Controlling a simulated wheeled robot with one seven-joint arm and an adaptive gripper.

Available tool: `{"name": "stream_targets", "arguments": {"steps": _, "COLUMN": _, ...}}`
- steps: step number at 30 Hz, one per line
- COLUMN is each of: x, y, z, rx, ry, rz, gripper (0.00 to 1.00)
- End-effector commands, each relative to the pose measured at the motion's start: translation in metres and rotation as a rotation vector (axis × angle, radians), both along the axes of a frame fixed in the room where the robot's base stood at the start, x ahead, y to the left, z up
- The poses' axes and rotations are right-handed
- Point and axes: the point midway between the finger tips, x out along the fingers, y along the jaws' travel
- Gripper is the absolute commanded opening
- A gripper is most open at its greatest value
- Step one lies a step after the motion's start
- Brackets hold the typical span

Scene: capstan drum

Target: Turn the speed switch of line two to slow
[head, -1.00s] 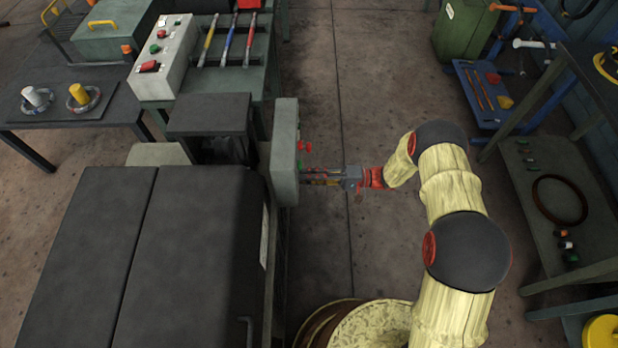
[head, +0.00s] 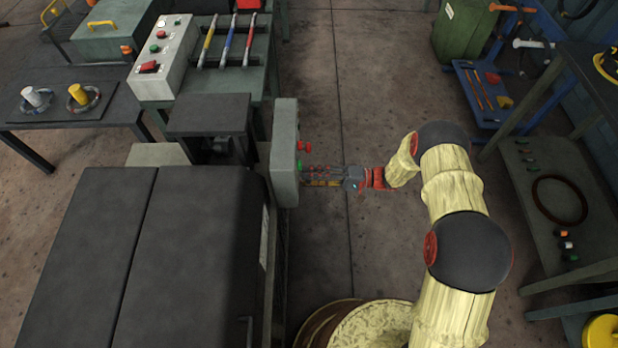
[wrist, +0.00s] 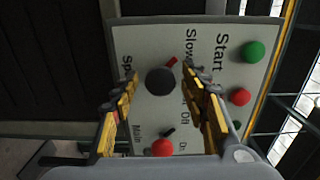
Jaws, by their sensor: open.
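In the wrist view a pale control panel (wrist: 140,45) fills the middle, its lettering turned sideways. A round black knob (wrist: 160,82) sits between a partly hidden label starting "Sp" and the word "Slow". A small red bar (wrist: 171,62) lies just beyond the knob's upper right edge. My gripper (wrist: 161,80) is open, with one yellow-and-dark finger on each side of the knob in this view; contact cannot be told. In the head view my gripper (head: 304,175) is at the right face of the grey control box (head: 285,150); the knob is hidden there.
The panel also bears a green button (wrist: 254,52), a red button (wrist: 241,97), a lower red button (wrist: 162,147) and a small black lever (wrist: 168,132). A dark machine (head: 195,250) stands left of the box. The floor (head: 345,90) behind my gripper is clear.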

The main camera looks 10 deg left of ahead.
Motion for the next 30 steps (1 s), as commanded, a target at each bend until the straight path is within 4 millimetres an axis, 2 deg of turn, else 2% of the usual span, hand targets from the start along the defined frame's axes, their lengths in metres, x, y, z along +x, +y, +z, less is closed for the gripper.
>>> {"name": "stream_targets", "arguments": {"steps": 15, "x": 0.023, "y": -0.092, "z": -0.001, "rx": -0.001, "ry": 0.0, "rz": -0.003, "gripper": 0.45}}
{"name": "stream_targets", "arguments": {"steps": 21, "x": 0.026, "y": -0.109, "z": -0.001, "rx": 0.0, "ry": 0.001, "rz": -0.001, "gripper": 0.45}}
{"name": "stream_targets", "arguments": {"steps": 30, "x": 0.027, "y": -0.111, "z": -0.001, "rx": 0.0, "ry": 0.001, "rz": 0.0, "gripper": 0.45}}
